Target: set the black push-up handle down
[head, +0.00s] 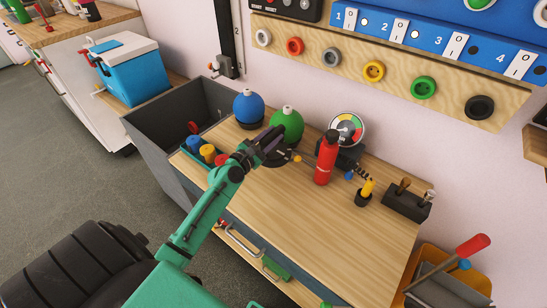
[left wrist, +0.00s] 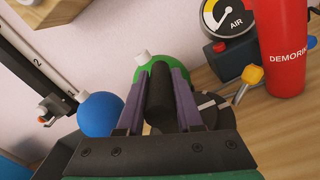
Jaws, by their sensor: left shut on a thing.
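The black push-up handle (left wrist: 160,98) shows in the left wrist view as a dark ribbed cylinder. It lies between the two purple fingers of my left gripper (left wrist: 158,92), which is shut on it. In the head view my left gripper (head: 270,142) is over the back left of the wooden worktop (head: 300,205), in front of the green ball-shaped bottle (head: 287,124). The handle is hard to pick out there against the dark fingers. A dark disc with pale marks (left wrist: 211,108) shows beside the right finger in the wrist view. Whether the handle touches anything below is hidden. My right gripper is not in view.
A blue ball-shaped bottle (head: 249,107) stands left of the green one. A red bottle (head: 326,160), an air gauge (head: 346,129) and a small pot with a yellow item (head: 364,194) stand to the right. A grey bin (head: 172,117) adjoins the left. The front worktop is clear.

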